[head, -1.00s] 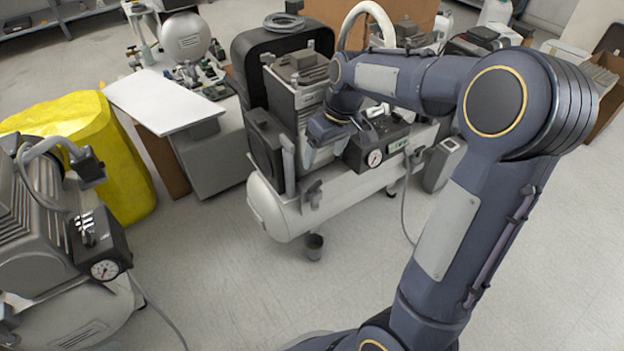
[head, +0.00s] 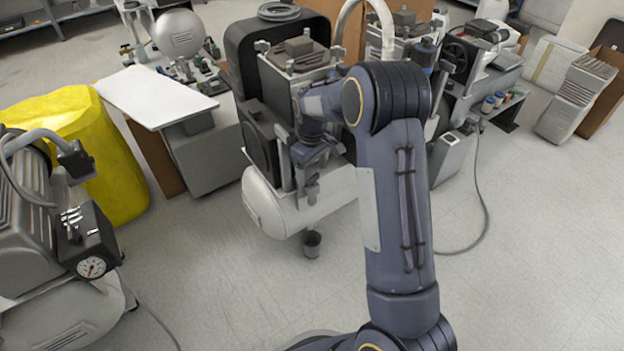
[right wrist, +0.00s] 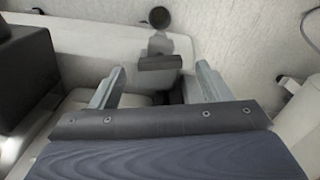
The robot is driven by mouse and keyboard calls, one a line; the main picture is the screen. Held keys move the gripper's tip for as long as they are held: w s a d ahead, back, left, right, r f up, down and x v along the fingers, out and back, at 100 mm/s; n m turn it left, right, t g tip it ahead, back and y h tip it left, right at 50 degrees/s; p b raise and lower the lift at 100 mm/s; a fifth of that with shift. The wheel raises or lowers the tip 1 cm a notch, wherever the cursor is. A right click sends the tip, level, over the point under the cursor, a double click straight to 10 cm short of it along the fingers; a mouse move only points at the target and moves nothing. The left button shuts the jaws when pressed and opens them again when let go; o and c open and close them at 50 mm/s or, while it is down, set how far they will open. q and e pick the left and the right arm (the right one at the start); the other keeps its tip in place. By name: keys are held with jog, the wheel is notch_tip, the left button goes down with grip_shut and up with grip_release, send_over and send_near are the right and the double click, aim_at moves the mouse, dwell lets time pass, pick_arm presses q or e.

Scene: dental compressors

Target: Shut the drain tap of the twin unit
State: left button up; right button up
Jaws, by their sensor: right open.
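The twin unit (head: 300,95) stands in the middle of the head view, with a pale horizontal tank (head: 275,205) below. Its grey drain tap (head: 309,188) sits at the front of the tank, above a small dark cup (head: 312,243). My right gripper (head: 310,168) is just above the tap, pointing down, partly hidden by my arm. In the right wrist view, the gripper (right wrist: 159,74) is open and empty, with its fingers spread to either side. The tap's dark bar-shaped handle (right wrist: 160,63) lies crosswise between and beyond the fingertips. My left gripper is not in view.
Another compressor (head: 40,240) with a gauge stands at the left. Behind it are a yellow bag-like object (head: 95,150) and a cabinet with a white top (head: 155,97). A grey hose (head: 484,205) lies on the floor at the right. The front floor is clear.

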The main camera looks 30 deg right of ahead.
aim_at(312, 180)
jog(key=shift+f, duration=1.15)
